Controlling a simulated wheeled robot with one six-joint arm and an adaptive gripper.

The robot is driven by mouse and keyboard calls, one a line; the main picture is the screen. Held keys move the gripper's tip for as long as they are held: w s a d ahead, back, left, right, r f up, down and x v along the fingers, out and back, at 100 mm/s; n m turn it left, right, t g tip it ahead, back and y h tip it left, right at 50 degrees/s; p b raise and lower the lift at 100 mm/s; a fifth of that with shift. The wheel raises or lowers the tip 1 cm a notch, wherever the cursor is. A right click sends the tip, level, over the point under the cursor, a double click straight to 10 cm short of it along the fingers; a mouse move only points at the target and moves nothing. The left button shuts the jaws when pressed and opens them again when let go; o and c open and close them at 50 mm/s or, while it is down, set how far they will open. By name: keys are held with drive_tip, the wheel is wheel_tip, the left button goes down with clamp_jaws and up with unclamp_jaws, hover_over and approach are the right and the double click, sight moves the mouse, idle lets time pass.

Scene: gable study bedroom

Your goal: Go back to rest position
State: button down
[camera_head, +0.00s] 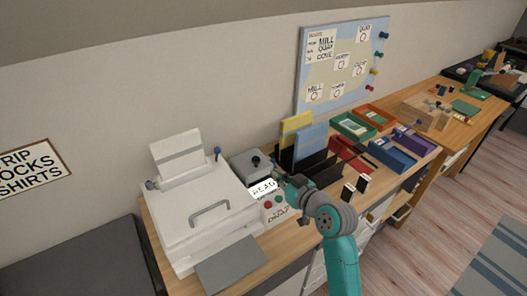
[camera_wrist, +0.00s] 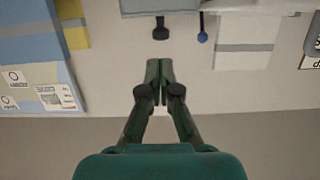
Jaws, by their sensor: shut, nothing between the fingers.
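My gripper (camera_wrist: 158,68) is shut and empty in the wrist view, its two dark fingers together in front of the plain wall. In the head view my teal arm reaches up from the bottom. There my gripper (camera_head: 281,184) is over the desk, close to the white READ card (camera_head: 264,188) and the box with red and green buttons (camera_head: 273,210). I cannot tell whether it touches either one. The wrist view looks upside down, with a black knob (camera_wrist: 160,30) and a blue-tipped lever (camera_wrist: 202,36) beyond the fingers.
A white printer-like machine (camera_head: 205,222) stands left of my gripper. A black file holder (camera_head: 318,168) with yellow and blue folders is to the right. Coloured trays (camera_head: 390,155) lie further along the desk. A pinboard (camera_head: 340,65) leans at the wall.

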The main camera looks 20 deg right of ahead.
drive_tip(key=s+f+m+h, duration=0.2)
drive_tip(key=s+f, duration=0.5)
drive_tip(key=s, duration=0.5)
drive_tip(key=s+f+m+h, duration=0.2)
drive_tip(key=s+f, duration=0.6)
drive_tip(key=s, duration=0.3)
drive_tip(key=a+f+v, duration=0.1)
drive_tip(key=v, duration=2.7)
drive_tip(key=shift+a+n+h, duration=0.3)
drive_tip(key=shift+a+h, duration=0.1)
drive_tip(key=shift+a, duration=0.15)
